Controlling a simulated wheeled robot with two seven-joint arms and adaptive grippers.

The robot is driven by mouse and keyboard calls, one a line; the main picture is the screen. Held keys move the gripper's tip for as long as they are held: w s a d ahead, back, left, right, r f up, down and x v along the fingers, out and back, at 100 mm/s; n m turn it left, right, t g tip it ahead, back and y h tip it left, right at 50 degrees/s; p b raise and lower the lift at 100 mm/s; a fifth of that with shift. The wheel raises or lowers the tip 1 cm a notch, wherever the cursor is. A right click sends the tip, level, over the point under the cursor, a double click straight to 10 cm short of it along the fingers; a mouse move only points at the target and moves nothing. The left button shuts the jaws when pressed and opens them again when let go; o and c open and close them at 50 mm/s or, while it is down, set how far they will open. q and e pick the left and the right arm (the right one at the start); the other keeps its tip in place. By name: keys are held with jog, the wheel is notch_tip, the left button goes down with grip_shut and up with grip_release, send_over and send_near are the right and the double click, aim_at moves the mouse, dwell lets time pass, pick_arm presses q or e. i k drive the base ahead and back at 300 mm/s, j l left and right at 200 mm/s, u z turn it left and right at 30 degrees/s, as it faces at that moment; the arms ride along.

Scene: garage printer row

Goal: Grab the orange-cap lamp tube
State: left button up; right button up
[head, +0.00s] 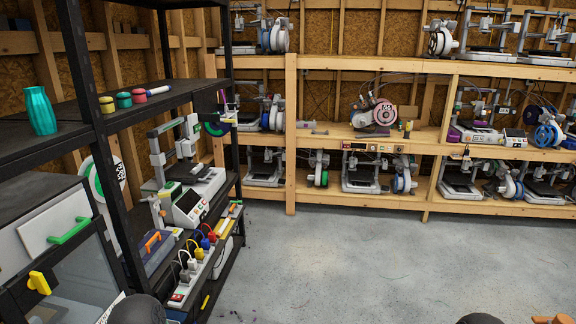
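A slim white tube (157,90) with a dark bluish end lies on the upper black shelf at the left, beside a red can. It is small here, and I cannot make out an orange cap on it. No tube with a clearly orange cap shows in the head view. Neither of my grippers is in view; only dark rounded parts, probably of my own arms, show at the bottom edge.
The black rack (110,115) at left holds a teal vase (40,111), small cans, a printer (188,203) and a power strip (200,272). Wooden shelves (291,150) with several printers line the back. An orange piece (562,319) is cut off bottom right. The grey floor (370,262) is mostly clear.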

aim_at(218, 235)
jog(key=i+u, duration=0.3)
jog(key=i, duration=0.2)
jog(key=i+l+u, duration=0.1)
jog(key=i+u, duration=0.15)
jog(key=i, duration=0.3)
jog(key=i+l+u, duration=0.3)
jog(key=i, duration=0.2)
jog(key=i+l, duration=0.85)
jog(key=i, duration=0.25)
jog(key=i+l+u, duration=0.55)
jog(key=l+u, duration=0.15)
jog(key=i+l+u, duration=0.15)
jog(key=l+u, duration=0.2)
jog(key=l, duration=0.05)
